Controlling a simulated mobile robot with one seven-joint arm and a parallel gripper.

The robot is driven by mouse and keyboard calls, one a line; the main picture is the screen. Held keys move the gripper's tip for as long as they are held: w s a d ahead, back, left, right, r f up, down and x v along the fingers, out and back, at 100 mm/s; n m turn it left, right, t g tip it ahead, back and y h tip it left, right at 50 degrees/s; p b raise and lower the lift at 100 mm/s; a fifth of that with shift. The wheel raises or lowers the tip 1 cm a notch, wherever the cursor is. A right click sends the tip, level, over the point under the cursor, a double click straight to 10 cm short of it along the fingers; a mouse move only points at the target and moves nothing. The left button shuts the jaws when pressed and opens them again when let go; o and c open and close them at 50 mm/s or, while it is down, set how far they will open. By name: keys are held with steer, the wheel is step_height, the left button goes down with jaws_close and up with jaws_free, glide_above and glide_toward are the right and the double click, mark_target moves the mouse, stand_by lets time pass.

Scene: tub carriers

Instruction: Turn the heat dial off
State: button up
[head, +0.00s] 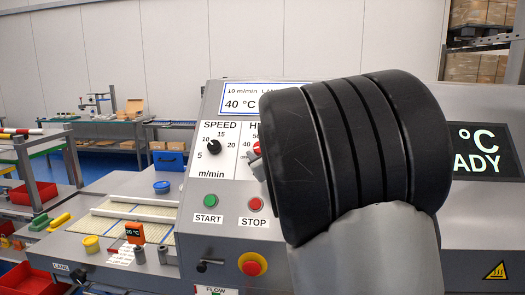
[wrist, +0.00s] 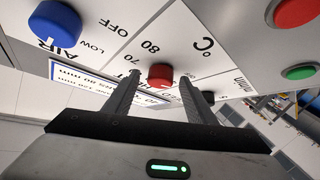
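The red heat dial (wrist: 160,76) is on the white panel in the wrist view, with the numbers 70 and 80 and a °C mark beside it. In the head view only the left edge of the heat dial (head: 256,147) shows; my arm hides the rest. My gripper (wrist: 161,80) is open, with one finger on each side of the dial and a narrow gap seeming to show on both sides. I cannot tell whether the tips reach past the dial's face. The dial's pointer setting cannot be read. In the head view my gripper is mostly hidden behind my wrist.
A blue air dial (wrist: 55,24) sits beside the heat dial. The black speed dial (head: 212,147), green start button (head: 210,200), red stop button (head: 255,204) and large red emergency button (head: 252,264) share the console. A display (head: 238,98) reads 40 °C.

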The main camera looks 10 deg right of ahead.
steer(key=s+d+r+b, duration=0.1)
steer(key=s+b, duration=0.1)
steer(key=s, duration=1.5)
steer(key=shift+s+d+r, duration=0.2)
steer(key=shift+d+r, duration=0.05)
steer(key=shift+d, duration=0.05)
steer(key=s+f+m+g+p, duration=0.2)
steer(key=s+f+g, duration=0.1)
steer(key=s, duration=0.5)
steer(key=s+a+f+m+g+h+p, duration=0.1)
steer(key=s+f+m+g+p, duration=0.1)
steer(key=s, duration=0.7)
steer(key=s+a+f+m+g+p, duration=0.1)
steer(key=s+f+m+g+p, duration=0.1)
steer(key=s+g, duration=0.4)
steer(key=s+f+p, duration=0.1)
steer(key=s, duration=0.1)
steer(key=shift+s+a+f+p, duration=0.25)
steer(key=shift+s+f+p, duration=0.05)
steer(key=shift+s+f, duration=0.1)
